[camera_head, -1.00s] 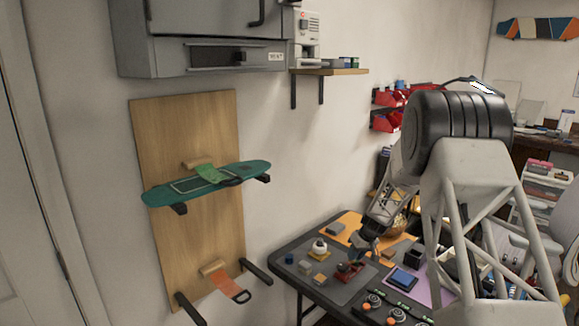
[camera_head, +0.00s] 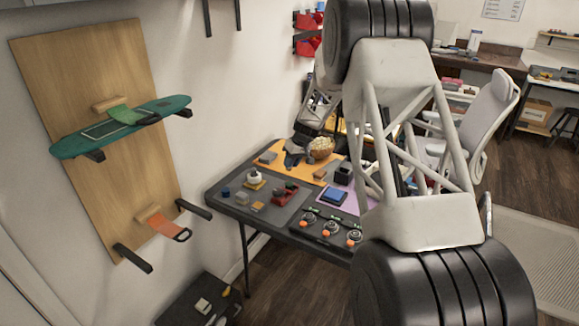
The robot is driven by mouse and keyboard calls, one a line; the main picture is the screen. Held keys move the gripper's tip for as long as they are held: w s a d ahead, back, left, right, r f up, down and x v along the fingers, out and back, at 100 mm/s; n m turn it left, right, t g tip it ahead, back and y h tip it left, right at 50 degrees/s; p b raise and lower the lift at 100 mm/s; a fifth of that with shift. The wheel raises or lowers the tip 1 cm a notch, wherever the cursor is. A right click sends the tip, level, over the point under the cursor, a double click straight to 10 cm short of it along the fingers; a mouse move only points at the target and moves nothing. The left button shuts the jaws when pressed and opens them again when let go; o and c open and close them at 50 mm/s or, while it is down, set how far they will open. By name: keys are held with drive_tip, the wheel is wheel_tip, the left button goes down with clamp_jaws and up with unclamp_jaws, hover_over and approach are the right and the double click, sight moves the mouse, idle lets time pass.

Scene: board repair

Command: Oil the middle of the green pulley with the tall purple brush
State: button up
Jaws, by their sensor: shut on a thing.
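The work table (camera_head: 222,199) stands to the left of my arm. My gripper (camera_head: 293,158) is small and dark at its back, above or beside the orange mat (camera_head: 268,157). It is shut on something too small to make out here. I cannot pick out the tall purple brush. I cannot identify the green pulley for certain; small green parts show by a red holder (camera_head: 285,195) and along the front strip (camera_head: 325,239). My arm hides the table's right part.
A bowl (camera_head: 320,149) stands behind a black box (camera_head: 343,172). A blue tray (camera_head: 335,197) lies on a purple mat (camera_head: 355,203). A white round item (camera_head: 254,177) is at left. A wooden wall board (camera_head: 100,120) holds a teal skateboard deck (camera_head: 120,127). A dark box (camera_head: 195,300) is below.

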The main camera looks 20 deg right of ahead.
drive_tip(key=shift+f, duration=0.1)
drive_tip(key=shift+f, duration=3.35)
drive_tip(key=shift+w+d+f, duration=0.15)
drive_tip(key=shift+w+f, duration=0.35)
drive_tip(key=shift+f, duration=0.1)
drive_tip(key=shift+w+d, duration=0.25)
drive_tip(key=shift+w, duration=0.5)
drive_tip(key=shift+w+d, duration=0.25)
drive_tip(key=shift+w, duration=0.45)
drive_tip(key=shift+s+a, duration=0.25)
drive_tip(key=shift+s, duration=0.4)
drive_tip(key=shift+s+a, duration=0.2)
drive_tip(key=shift+s, duration=0.4)
drive_tip(key=shift+s+a, duration=0.25)
drive_tip(key=shift+s, duration=0.4)
drive_tip(key=shift+r, duration=4.05)
drive_tip(key=shift+f, duration=0.15)
